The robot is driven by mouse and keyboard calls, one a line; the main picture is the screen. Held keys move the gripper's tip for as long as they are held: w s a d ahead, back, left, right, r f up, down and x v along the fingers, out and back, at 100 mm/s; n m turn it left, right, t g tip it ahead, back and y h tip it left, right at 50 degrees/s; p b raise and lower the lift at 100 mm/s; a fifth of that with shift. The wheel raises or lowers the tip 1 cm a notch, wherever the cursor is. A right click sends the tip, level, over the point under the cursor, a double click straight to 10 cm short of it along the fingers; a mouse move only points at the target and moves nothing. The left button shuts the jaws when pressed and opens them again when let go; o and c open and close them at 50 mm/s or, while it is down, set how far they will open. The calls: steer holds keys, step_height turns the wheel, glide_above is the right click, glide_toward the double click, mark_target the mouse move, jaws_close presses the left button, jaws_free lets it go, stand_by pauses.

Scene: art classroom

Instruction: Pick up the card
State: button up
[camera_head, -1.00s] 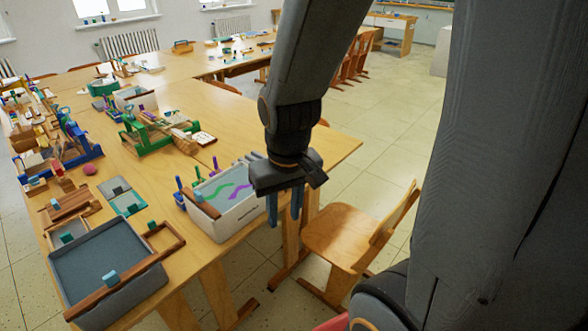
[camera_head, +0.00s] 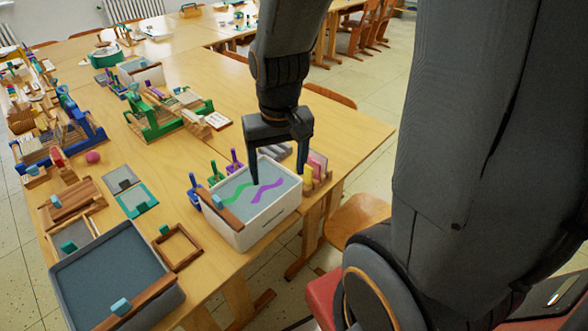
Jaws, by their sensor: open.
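A small white card with dark marks (camera_head: 218,120) lies flat on the table, right of the green loom and left of my gripper. Pinkish upright pieces (camera_head: 317,163) stand at the table's right edge by the white tub; I cannot tell whether they are cards. My gripper (camera_head: 278,178) points down with its two dark blue fingers wide apart and nothing between them. It is at the white tub of grey liquid (camera_head: 270,222), the left finger in front of the liquid and the right one by the far right rim.
Marbling tools in green, blue and purple (camera_head: 214,172) stand left of the tub. A larger grey tray (camera_head: 110,270), wooden frames (camera_head: 180,250) and looms (camera_head: 165,118) crowd the left. Bare tabletop lies beyond my gripper. A wooden chair (camera_head: 355,218) stands at the right edge.

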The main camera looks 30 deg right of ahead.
steer(key=shift+o, duration=0.3)
steer(key=w+d+f+m+p, duration=0.1)
steer(key=w+d+f+m, duration=0.2)
steer(key=w+d+m, duration=0.3)
steer(key=shift+w+d+m+g, duration=0.3)
steer(key=shift+w+d, duration=0.05)
steer(key=shift+w, duration=0.65)
steer(key=w+d+f+m, duration=0.1)
steer(key=d+m, duration=0.1)
steer(key=w+d+f+m, duration=0.3)
steer(key=w+d+f, duration=0.1)
steer(key=d, duration=0.1)
steer(key=shift+d+m+g+p, duration=0.1)
steer(key=shift+m+g+p, duration=0.2)
steer(key=shift+m+p, duration=0.1)
steer(key=shift+f+p, duration=1.65)
steer(key=shift+f, duration=2.2)
steer(key=c, duration=1)
